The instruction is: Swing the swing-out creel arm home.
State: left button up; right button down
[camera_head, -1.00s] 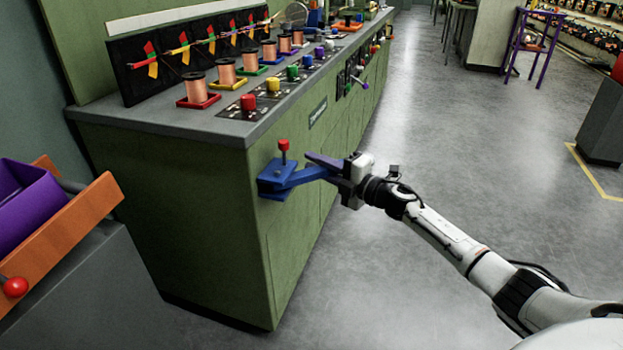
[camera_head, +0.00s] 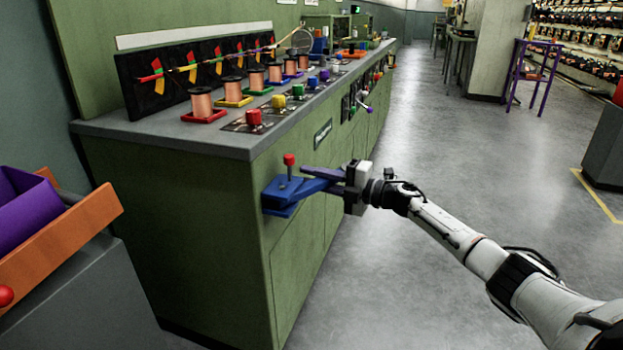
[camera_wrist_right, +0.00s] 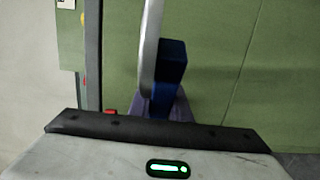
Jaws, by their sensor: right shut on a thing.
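The swing-out creel arm is a blue bar (camera_head: 311,186) on a blue bracket (camera_head: 276,196) at the near corner of the green cabinet. A red-topped pin (camera_head: 289,160) stands up from the bracket. The bar sticks out to the right, away from the cabinet side. My right gripper (camera_head: 328,179) is shut on the bar near its outer end, which its fingers partly hide. In the right wrist view, a blue block (camera_wrist_right: 171,62) stands in front of the green panel, with a curved grey strip beside it. My left gripper is out of view.
The green cabinet (camera_head: 175,225) carries copper spools (camera_head: 202,105) and coloured knobs along its top. An orange tray (camera_head: 75,238) with a purple bin (camera_head: 27,210) is at the near left. Grey floor (camera_head: 470,170) is open to the right of the cabinet.

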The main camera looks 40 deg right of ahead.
aim_at(332, 182)
jog(key=c, duration=1.6)
grip_release()
jog(key=shift+a, duration=0.1)
jog(key=shift+c, duration=0.2)
